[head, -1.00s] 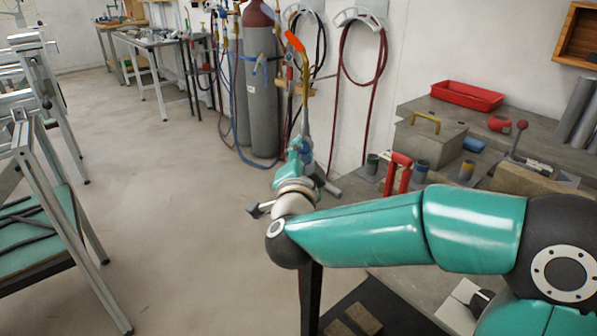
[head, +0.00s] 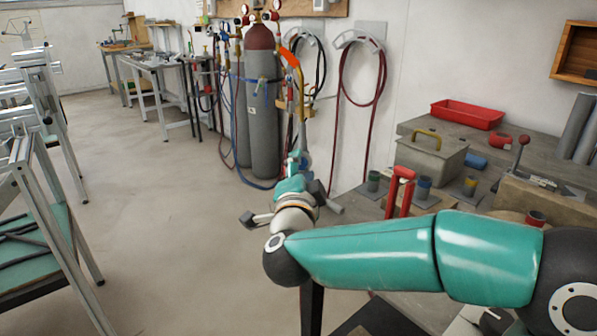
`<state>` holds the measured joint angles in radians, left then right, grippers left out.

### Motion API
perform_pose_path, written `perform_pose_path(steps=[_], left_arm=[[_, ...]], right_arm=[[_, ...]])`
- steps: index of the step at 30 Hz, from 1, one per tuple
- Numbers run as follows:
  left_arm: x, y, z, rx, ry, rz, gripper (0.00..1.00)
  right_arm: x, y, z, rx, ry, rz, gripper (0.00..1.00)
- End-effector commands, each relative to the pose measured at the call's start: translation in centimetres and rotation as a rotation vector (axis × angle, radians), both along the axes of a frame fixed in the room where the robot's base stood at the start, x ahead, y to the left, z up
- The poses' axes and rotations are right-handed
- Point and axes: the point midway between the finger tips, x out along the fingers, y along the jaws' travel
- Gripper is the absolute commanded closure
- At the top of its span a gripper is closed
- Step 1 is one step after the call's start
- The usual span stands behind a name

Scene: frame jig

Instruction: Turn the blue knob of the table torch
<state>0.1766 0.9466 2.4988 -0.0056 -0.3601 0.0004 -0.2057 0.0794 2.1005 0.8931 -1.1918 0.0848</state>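My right arm comes in from the right and bends away at a dark elbow. Its wrist and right gripper (head: 299,160) are near the middle of the picture, in front of the floor by the gas cylinders. The wrist covers most of the gripper, so its fingers cannot be told apart. A slim grey and brass piece with an orange tip (head: 290,58) rises above the wrist. I cannot tell whether it is held or stands behind. I cannot make out the table torch or its blue knob for certain. My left gripper is not in view.
Grey gas cylinders (head: 263,115) with hoses stand against the wall. A far worktable (head: 148,58) is at the back left. The right bench has a red tray (head: 467,113), a grey box (head: 430,157) and several small pots. An aluminium frame (head: 60,235) stands left. Floor between is clear.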

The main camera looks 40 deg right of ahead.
Motion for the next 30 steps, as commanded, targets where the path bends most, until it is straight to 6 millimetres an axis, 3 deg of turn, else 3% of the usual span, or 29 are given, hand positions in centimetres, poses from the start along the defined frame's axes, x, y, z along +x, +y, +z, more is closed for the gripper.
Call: perform_pose_path(steps=[14, 30], left_arm=[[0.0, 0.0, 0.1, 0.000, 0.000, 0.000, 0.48], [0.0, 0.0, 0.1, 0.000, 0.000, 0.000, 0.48]], right_arm=[[-0.7, 0.7, 0.0, -0.001, -0.001, 0.003, 0.48], [-8.1, 6.8, -0.6, -0.002, -0.002, 0.005, 0.48]])
